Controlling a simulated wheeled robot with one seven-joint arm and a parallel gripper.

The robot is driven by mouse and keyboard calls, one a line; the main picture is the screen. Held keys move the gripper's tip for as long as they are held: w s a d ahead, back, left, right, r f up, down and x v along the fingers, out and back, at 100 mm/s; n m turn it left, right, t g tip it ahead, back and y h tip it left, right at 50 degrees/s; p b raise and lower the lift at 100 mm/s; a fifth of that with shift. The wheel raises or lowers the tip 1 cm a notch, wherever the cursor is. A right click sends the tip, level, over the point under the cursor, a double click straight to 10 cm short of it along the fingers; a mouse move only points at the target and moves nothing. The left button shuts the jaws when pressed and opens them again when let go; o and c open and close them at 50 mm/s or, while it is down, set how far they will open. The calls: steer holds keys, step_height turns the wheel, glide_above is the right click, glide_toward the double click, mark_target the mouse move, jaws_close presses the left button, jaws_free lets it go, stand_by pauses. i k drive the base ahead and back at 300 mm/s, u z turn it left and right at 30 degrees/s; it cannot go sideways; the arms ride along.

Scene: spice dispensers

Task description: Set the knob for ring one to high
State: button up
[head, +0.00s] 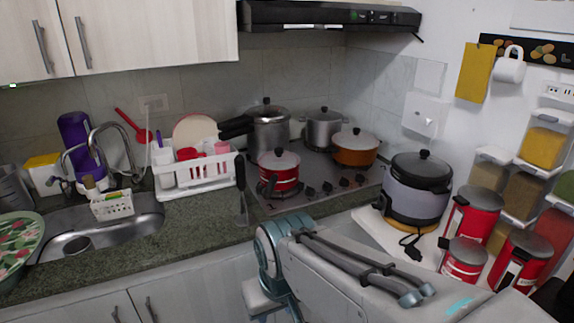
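The stove (262,203) is a dark steel cooktop set in the counter. Several small dark knobs (327,187) stand in a row along its front edge. They are too small to read their settings, and no label shows which one is for ring one. A red pot with a lid (280,178) sits at the front left of the stove, near the knobs. An orange pot (356,152), a silver pot (323,131) and a pressure cooker (268,135) stand on the other burners. My arm crosses the bottom of the view, below the stove. My gripper's fingers do not show.
A rice cooker (417,190) and red canisters (474,213) stand on the white surface at right. A white dish rack (195,180) and the sink (140,221) are left of the stove. A range hood (330,17) hangs above. The counter strip before the stove looks mostly clear.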

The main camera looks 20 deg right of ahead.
mark_target(310, 191)
steer(key=u, duration=0.5)
steer(key=k, duration=1.15)
steer(key=z, duration=0.7)
steer(key=i, duration=1.8)
steer(key=u, duration=0.65)
